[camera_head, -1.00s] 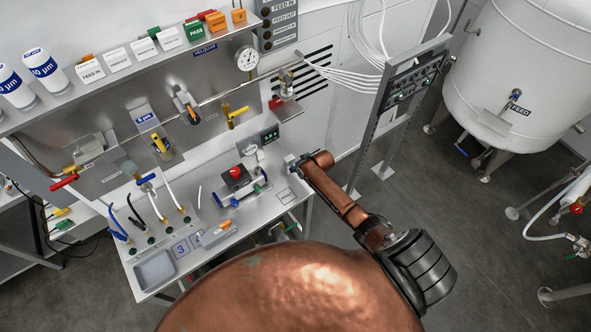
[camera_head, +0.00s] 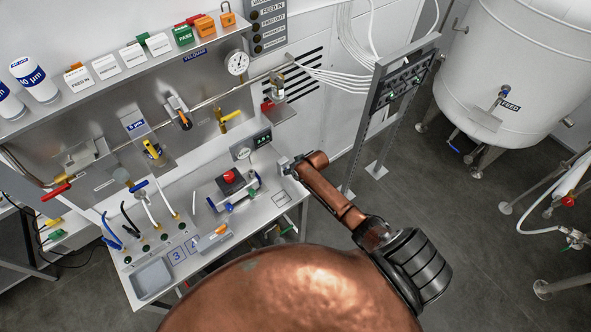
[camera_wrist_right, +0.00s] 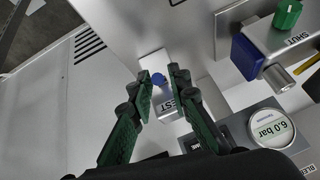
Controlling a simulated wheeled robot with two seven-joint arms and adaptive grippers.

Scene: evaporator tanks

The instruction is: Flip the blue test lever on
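In the right wrist view, a blue lever (camera_wrist_right: 157,79) shows between my right fingertips, in front of a pale block. A label partly reading "EST" (camera_wrist_right: 190,97) sits just behind the right finger. My right gripper (camera_wrist_right: 160,84) is open, with a finger on each side of the lever; contact is not clear. In the head view, my right gripper (camera_head: 285,165) is at the end of the copper arm, over the right end of the bench. The lever cannot be made out there. My left gripper is not in view.
A device with a red button (camera_head: 229,176) stands on the bench (camera_head: 184,210) left of the gripper.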

